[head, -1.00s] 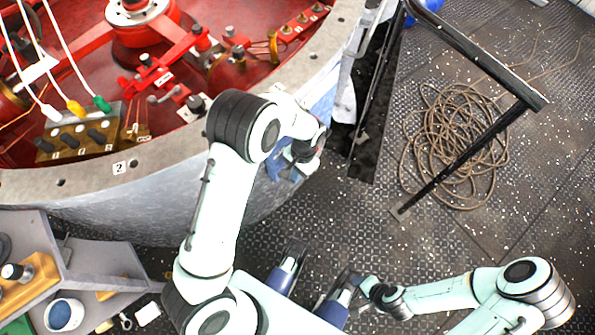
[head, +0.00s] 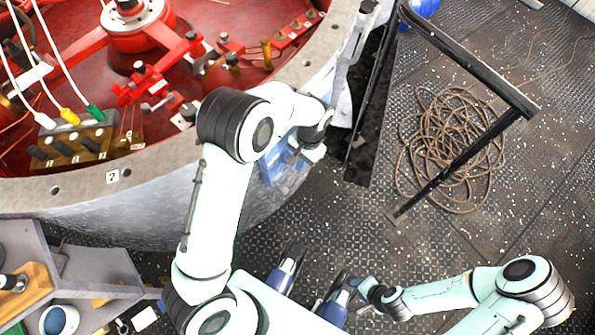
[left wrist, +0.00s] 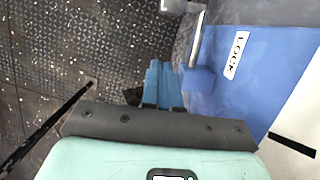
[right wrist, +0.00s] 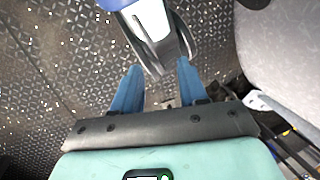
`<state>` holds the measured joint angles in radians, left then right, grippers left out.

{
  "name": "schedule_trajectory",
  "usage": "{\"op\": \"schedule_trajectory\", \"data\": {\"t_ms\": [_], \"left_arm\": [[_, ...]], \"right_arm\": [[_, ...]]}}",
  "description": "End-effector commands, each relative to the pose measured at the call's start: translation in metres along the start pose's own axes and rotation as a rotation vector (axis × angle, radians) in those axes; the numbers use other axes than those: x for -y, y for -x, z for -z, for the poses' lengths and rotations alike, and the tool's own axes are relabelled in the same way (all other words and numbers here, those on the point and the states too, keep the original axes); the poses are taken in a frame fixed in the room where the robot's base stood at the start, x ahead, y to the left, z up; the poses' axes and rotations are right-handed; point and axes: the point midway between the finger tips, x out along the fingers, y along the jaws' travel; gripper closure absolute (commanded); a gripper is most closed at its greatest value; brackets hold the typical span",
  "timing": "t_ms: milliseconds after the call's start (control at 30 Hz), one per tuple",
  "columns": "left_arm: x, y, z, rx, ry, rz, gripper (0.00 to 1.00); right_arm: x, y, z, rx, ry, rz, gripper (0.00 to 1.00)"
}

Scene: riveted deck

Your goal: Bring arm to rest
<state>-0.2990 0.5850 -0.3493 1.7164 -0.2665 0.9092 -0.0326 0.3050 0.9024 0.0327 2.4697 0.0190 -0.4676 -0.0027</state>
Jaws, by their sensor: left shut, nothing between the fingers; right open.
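My left arm reaches up and bends over the rim of the large grey drum in the head view. My left gripper (head: 297,157) hangs beside the drum's outer wall, its fingers partly hidden by the wrist. In the left wrist view its blue fingers (left wrist: 164,76) are together with nothing between them, close beside a blue panel (left wrist: 260,65) labelled LOCK and a metal handle (left wrist: 195,32). My right arm is folded low at the right. My right gripper (right wrist: 160,80) is open, its blue fingers apart and empty; a white and dark part of my own body shows beyond them.
The drum's grey rim (head: 215,140) encloses red machinery and a connector block (head: 75,143) with cables. A black rail frame (head: 465,150) stands over coiled rope (head: 450,145) on the deck. A grey bench (head: 90,275) is at lower left.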

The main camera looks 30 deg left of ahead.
Motion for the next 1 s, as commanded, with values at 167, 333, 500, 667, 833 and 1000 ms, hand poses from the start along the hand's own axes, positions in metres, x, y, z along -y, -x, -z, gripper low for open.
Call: {"op": "schedule_trajectory", "data": {"t_ms": [167, 333, 500, 667, 833, 1000], "left_arm": [[0.000, 0.026, 0.001, -0.002, -0.001, 0.001, 1.00], [0.000, 0.034, 0.001, -0.002, 0.000, 0.001, 1.00], [0.000, 0.034, 0.001, -0.002, -0.001, 0.001, 1.00], [-0.005, 0.019, -0.006, -0.001, 0.008, -0.025, 1.00], [-0.028, -0.036, -0.041, -0.016, 0.076, -0.137, 1.00], [-0.066, -0.081, -0.101, -0.047, 0.223, -0.272, 1.00]], "right_arm": [[0.003, 0.006, -0.009, 0.026, 0.003, 0.001, 0.57], [0.003, 0.007, -0.012, 0.034, 0.003, 0.001, 0.57], [0.003, 0.007, -0.012, 0.035, 0.003, 0.001, 0.57], [0.006, 0.017, -0.014, 0.038, 0.004, 0.001, 0.57], [0.015, 0.052, -0.021, 0.058, 0.004, -0.001, 0.57], [0.025, 0.089, -0.027, 0.085, 0.004, -0.005, 0.57]]}}
